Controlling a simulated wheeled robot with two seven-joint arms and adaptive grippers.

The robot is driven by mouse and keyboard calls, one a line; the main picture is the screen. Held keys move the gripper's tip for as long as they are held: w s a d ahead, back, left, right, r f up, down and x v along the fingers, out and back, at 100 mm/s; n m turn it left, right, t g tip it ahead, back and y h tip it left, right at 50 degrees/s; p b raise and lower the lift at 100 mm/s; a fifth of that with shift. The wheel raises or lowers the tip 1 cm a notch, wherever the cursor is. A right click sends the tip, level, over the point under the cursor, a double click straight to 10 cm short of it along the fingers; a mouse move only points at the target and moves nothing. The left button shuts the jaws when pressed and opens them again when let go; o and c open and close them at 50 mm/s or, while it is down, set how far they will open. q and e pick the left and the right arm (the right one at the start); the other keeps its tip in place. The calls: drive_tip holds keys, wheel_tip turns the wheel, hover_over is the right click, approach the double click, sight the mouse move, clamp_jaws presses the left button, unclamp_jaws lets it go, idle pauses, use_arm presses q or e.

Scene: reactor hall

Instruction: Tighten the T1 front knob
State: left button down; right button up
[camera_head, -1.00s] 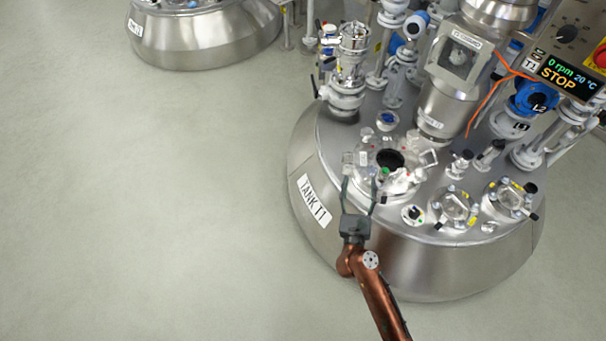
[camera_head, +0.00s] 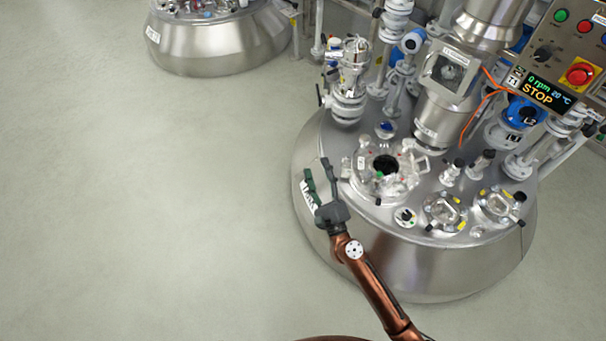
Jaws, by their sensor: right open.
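The steel tank T1 (camera_head: 440,265) stands at the right, its label partly covered by my gripper. On its lid is a round manhole port (camera_head: 386,165) with a dark opening and small clamps and knobs around its rim. I cannot tell for certain which of these is the front knob; they are too small. My right gripper (camera_head: 318,170) is open and empty over the tank's left edge, to the left of the port and apart from it. Its fingers point away from me. My left gripper is not in view.
Two smaller sight-glass ports (camera_head: 444,212) sit on the lid's front right. Pipes, valves and an orange cable (camera_head: 478,105) rise behind. A control panel (camera_head: 560,65) reads STOP. Another tank (camera_head: 215,45) stands at the back left. The floor at left is clear.

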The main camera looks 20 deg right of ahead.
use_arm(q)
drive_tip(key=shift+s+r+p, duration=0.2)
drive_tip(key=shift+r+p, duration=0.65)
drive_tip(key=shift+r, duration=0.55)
use_arm(e)
drive_tip(key=s+a+r+n+y, duration=0.1)
drive_tip(key=a+r+n+y, duration=0.2)
drive_tip(key=a+n+y, duration=0.1)
drive_tip(key=shift+a+n+y, duration=0.4)
drive_tip(key=shift+a+n, duration=0.45)
drive_tip(key=shift+n, duration=0.55)
